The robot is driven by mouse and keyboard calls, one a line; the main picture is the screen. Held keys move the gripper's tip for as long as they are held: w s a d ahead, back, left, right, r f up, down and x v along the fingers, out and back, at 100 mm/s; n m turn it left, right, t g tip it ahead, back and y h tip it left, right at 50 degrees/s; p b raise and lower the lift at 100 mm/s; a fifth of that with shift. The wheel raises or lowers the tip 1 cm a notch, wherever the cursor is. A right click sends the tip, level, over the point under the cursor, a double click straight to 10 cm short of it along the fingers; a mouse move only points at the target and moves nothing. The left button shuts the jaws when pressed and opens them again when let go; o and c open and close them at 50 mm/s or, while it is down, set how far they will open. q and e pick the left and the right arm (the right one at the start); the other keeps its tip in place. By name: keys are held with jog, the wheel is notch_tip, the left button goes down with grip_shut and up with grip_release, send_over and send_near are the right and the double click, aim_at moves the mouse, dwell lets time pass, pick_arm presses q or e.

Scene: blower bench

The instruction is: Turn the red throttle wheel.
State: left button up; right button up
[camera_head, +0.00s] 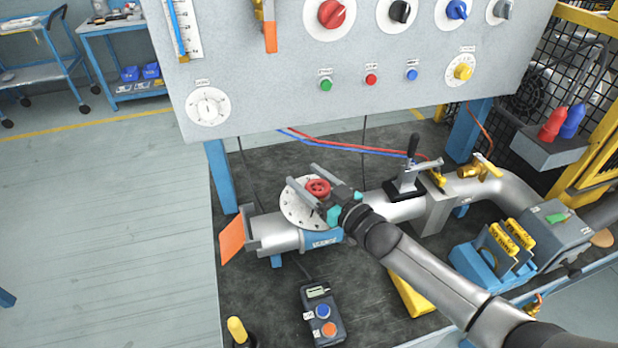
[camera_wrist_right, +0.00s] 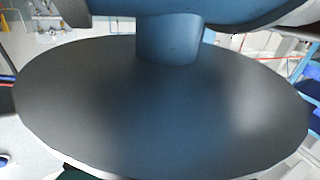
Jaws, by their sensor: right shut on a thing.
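The red throttle wheel (camera_head: 318,186) sits over a white round dial plate (camera_head: 297,212) on top of the silver pipe, in the head view. My right gripper (camera_head: 304,180) reaches in from the lower right, with one grey finger on each side of the wheel. It is shut on the wheel, and the fingers and wrist hide part of the wheel and plate. In the right wrist view a large dark round surface (camera_wrist_right: 160,110) and a blue-grey stem fill most of the picture. I cannot tell which part that is. My left gripper is not in view.
A grey control panel (camera_head: 400,95) with knobs overhangs the bench. A lever clamp (camera_head: 408,175) stands on the pipe to the right. An orange flap (camera_head: 233,239) is at the pipe's left end. A handheld box (camera_head: 322,312) and a yellow block (camera_head: 408,292) lie in front.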

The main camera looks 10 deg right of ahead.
jog(key=o, duration=1.4)
jog(key=p+v, duration=0.1)
jog(key=v, duration=1.4)
jog(key=shift+s+d+p, duration=0.1)
jog(key=shift+s+p, duration=0.05)
jog(key=shift+p, duration=0.15)
